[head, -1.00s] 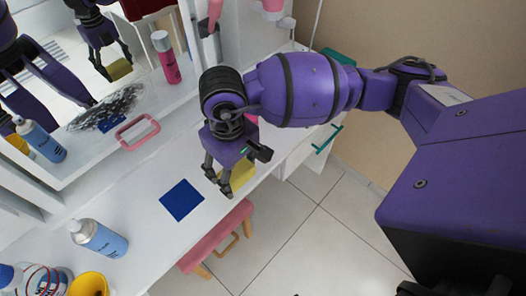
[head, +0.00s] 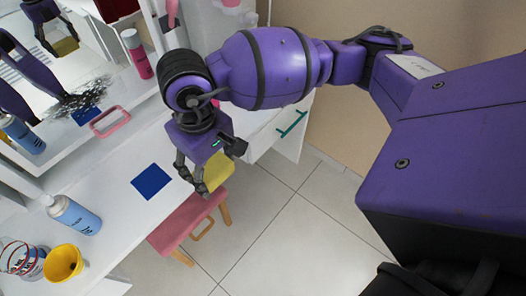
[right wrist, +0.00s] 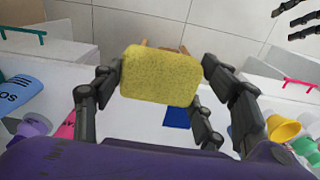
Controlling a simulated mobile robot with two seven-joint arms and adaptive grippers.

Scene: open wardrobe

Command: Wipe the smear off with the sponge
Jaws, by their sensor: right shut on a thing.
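The dark grey smear (head: 85,98) is a scribbly patch on the mirror at the upper left of the head view. The yellow sponge (head: 217,172) is between the fingers of my right gripper (head: 204,183), which is shut on it. The sponge is held in the air near the front edge of the white counter, apart from the mirror. In the right wrist view the sponge (right wrist: 160,75) shows whole between the fingers. The dark fingers of my left gripper (right wrist: 296,20) show at the upper right there, spread apart.
A blue square (head: 152,181) lies on the counter (head: 120,165). A blue spray bottle (head: 75,215), yellow cup (head: 63,263) and striped glass (head: 22,258) stand at the lower left. A pink-framed item (head: 110,121) is by the mirror. A pink stool (head: 190,222) stands below the counter edge.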

